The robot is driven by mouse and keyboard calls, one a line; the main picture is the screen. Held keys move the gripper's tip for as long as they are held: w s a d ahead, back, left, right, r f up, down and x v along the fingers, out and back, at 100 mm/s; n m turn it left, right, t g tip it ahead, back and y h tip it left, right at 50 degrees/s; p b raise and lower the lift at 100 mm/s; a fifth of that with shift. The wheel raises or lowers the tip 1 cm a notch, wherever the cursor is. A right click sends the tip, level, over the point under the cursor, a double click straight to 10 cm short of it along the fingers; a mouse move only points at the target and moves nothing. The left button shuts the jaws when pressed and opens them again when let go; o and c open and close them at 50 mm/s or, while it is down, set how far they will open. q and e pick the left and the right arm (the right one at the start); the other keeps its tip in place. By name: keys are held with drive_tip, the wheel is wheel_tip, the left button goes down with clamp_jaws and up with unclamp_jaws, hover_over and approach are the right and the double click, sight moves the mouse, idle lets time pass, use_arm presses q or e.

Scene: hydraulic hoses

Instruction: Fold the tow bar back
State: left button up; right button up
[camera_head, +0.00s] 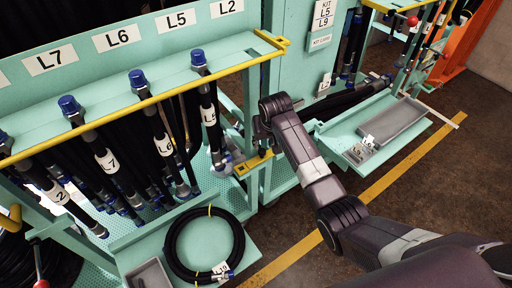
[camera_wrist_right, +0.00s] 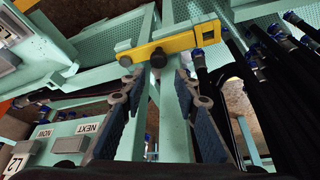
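A yellow bar piece (camera_wrist_right: 180,44) with a dark round pivot and a latch-like end crosses the top of a pale green post in the right wrist view. I take it for the tow bar, but cannot be sure. A short yellow piece low on the rack (camera_head: 253,163), likely the same one, shows in the head view beside my right gripper (camera_head: 262,128). In the wrist view my right gripper (camera_wrist_right: 160,82) has its two fingers apart on either side of the post, short of the yellow piece, with nothing held. My left gripper is not in view.
A green rack with a long yellow rail (camera_head: 110,116) and hanging black hoses stands at the left. A coiled hose (camera_head: 205,245) lies on a low green shelf. A grey tray (camera_head: 392,121) sits on another shelf. Open floor (camera_head: 400,185) with a yellow line lies at the right.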

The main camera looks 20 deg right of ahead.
sight(262, 150)
drive_tip(key=shift+b+x, duration=0.35)
drive_tip(key=shift+x, duration=3.4)
drive_tip(key=shift+s+d, duration=0.1)
clamp_jaws()
